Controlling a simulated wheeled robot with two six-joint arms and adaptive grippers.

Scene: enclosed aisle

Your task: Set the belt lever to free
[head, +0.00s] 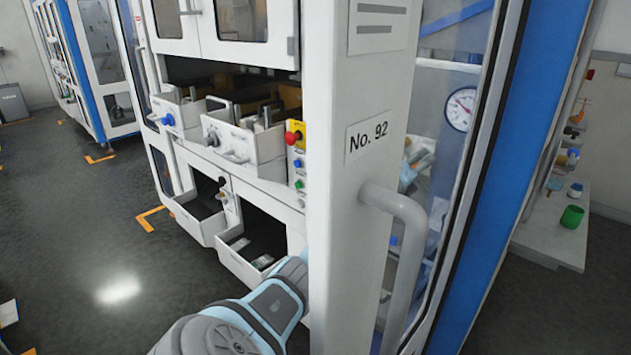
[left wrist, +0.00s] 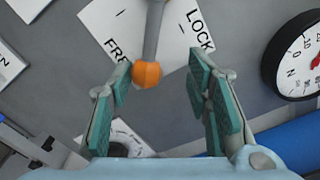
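The belt lever, a grey rod with an orange ball knob (left wrist: 147,74), shows at the top middle of the left wrist view. It crosses a white plate (left wrist: 110,22) with "FREE" to its left and "LOCK" to its right; the ball lies nearer the FREE lettering. My left gripper (left wrist: 159,72) is open, its teal-padded fingers spread on either side of the ball. The left finger is close to the ball, the right one well apart; contact cannot be told. In the head view my left arm passes behind the white door post, which hides the gripper and lever. My right gripper is not in view.
The door post (head: 350,200) marked "No. 92" and its grey handle (head: 405,225) stand beside my arm. Open drawers (head: 240,262) jut out at the left. A round gauge (left wrist: 298,60) is right of the lever. Floor at far left is mostly clear.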

